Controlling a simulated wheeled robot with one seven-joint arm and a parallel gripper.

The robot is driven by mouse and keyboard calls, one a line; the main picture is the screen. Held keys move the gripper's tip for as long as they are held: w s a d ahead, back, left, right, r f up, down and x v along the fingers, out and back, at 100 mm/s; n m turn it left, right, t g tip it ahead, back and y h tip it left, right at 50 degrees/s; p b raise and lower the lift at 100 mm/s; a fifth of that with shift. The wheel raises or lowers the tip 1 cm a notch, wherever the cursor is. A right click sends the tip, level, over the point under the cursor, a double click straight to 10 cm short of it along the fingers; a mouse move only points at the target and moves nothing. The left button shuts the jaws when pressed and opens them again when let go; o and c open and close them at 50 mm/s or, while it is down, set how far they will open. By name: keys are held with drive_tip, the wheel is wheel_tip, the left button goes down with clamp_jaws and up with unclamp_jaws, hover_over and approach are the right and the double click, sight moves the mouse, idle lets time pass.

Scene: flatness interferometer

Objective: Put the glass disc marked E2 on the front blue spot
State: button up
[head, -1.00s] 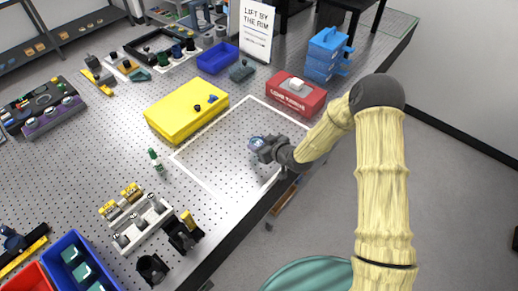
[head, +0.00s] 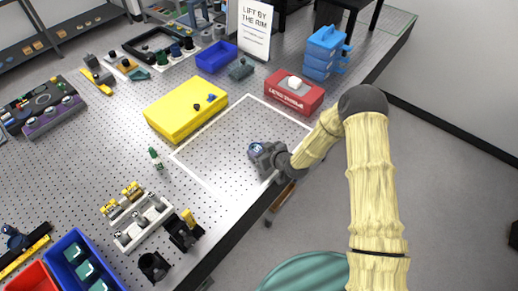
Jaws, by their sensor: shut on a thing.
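My gripper (head: 262,153) is over the right part of the white-outlined area on the perforated bench. It is shut on a small round blue disc (head: 256,148) with a pale mark on top. The mark is too small to read, so I cannot tell whether it is E2. The jaws cover part of the disc, and I cannot tell whether it touches the bench. I cannot make out a front blue spot. A yellow block (head: 180,112) lies left of the outlined area, with a dark knob (head: 197,107) and a bluish one (head: 211,97) on it.
A red tissue box (head: 295,93) stands behind my gripper, near blue stacked drawers (head: 323,58). A small green-capped bottle (head: 155,158) and a white rack (head: 143,222) stand to the left. The outlined area (head: 215,165) is mostly bare. The bench edge runs close by.

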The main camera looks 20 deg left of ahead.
drive_tip(key=shift+f, duration=0.15)
drive_tip(key=o, duration=1)
drive_tip(key=shift+r, duration=0.25)
drive_tip(key=shift+s+d, duration=0.2)
drive_tip(key=shift+d, duration=0.1)
drive_tip(key=b+v, duration=0.3)
drive_tip(key=v, duration=0.8)
drive_tip(key=shift+d+r, duration=0.1)
